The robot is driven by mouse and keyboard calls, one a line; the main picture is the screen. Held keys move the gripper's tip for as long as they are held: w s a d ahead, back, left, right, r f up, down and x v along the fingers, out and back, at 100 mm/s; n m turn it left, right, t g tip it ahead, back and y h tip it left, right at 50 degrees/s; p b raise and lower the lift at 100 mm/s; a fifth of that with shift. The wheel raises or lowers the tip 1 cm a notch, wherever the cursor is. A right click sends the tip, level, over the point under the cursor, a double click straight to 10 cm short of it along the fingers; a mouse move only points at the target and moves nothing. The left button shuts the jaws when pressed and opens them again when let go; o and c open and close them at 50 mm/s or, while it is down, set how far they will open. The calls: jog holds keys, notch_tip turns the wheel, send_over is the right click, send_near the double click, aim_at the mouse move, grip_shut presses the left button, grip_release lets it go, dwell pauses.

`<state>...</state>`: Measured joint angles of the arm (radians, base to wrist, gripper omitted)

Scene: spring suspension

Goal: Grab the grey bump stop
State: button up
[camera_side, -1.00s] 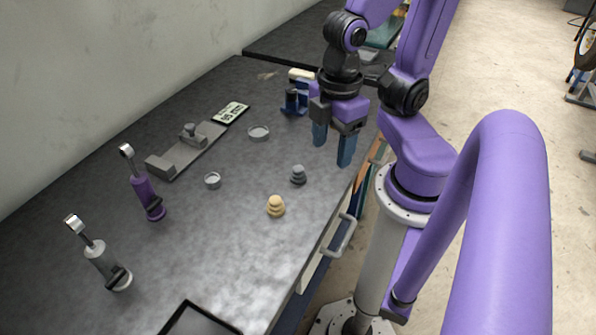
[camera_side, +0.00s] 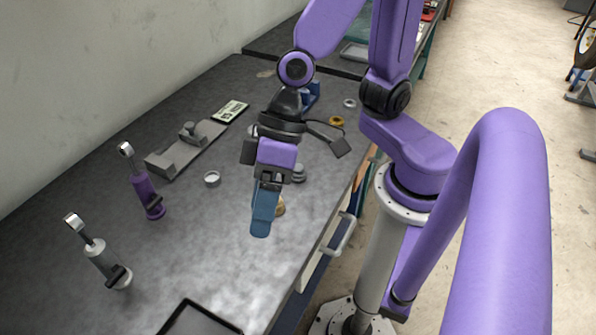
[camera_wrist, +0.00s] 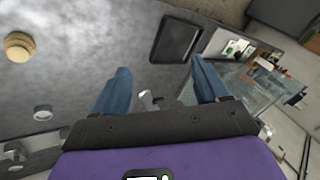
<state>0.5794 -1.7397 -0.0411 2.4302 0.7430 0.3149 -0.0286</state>
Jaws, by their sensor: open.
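The grey bump stop (camera_side: 299,173) stands on the dark grey bench in the side view, partly hidden behind my gripper. It does not show in the wrist view. My gripper (camera_side: 262,228) is above the bench, to the left of the grey bump stop and nearer the camera. Its blue fingers line up in the side view, but the wrist view shows my gripper (camera_wrist: 160,66) open with nothing between the fingertips.
A yellow bump stop (camera_side: 281,209) stands close by, mostly hidden behind a finger; the wrist view shows it too (camera_wrist: 19,46). A purple shock absorber (camera_side: 147,194), a grey one (camera_side: 106,266), a small ring (camera_side: 212,179) and a black tray (camera_side: 200,321) are around.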

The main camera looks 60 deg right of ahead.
jog(key=w+a+f+m+t, duration=0.2)
jog(key=w+a+m+t, duration=0.1)
jog(key=w+a+m, duration=0.35)
jog(key=w+d+f+m+t+h, duration=0.1)
jog(key=w+f+m+t+h, duration=0.15)
jog(key=w, duration=0.25)
jog(key=m+g+h, duration=0.3)
jog(key=m+h, duration=1)
jog(key=h, duration=0.3)
send_near(298, 167)
jog(key=x, duration=0.3)
jog(key=shift+d+f, duration=0.1)
jog(key=shift+f, duration=0.2)
jog(key=shift+x, duration=2.65)
jog(key=shift+d+r, duration=0.1)
jog(key=shift+r, duration=0.1)
